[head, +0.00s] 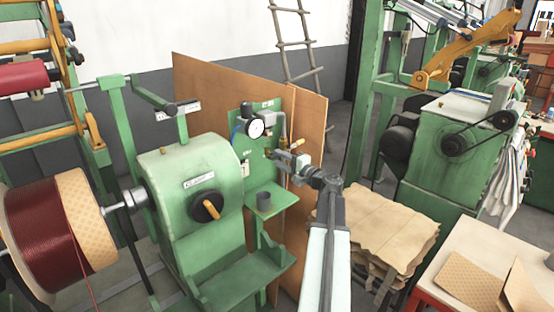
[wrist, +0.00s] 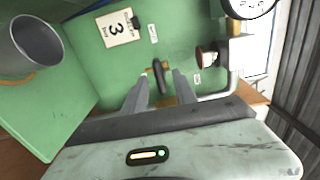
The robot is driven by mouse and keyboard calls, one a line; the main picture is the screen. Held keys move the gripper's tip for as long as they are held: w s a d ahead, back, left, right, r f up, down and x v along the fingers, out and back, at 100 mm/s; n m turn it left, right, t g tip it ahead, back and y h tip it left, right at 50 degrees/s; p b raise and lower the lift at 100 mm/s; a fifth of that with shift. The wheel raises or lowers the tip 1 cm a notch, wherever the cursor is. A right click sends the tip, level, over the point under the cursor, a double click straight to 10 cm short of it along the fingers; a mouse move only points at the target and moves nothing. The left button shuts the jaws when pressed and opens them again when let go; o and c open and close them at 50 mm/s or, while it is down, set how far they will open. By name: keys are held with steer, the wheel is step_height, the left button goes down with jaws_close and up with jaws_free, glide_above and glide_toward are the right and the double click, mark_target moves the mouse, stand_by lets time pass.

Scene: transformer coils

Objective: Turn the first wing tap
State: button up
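A small wing tap (wrist: 161,79) with a dark wing and a brass body is on the green panel (wrist: 100,62) in the wrist view. My gripper (wrist: 160,74) points at it, with one grey finger on each side of the wing. A gap shows between the fingers, so the gripper is open. I cannot tell whether either finger touches the wing. In the head view my gripper (head: 281,158) is close to the panel (head: 262,135), below and right of the gauge, and the tap there is too small to make out clearly.
A pressure gauge (head: 256,128) and a pipe with a red-and-black fitting (wrist: 208,56) are beside the tap. A grey cup (head: 264,201) stands on the green shelf (head: 283,195) below. Brown boards (head: 312,115) stand behind.

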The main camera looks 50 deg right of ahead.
steer(key=s, duration=0.6)
steer(key=shift+a, duration=0.25)
steer(key=shift+s, duration=0.1)
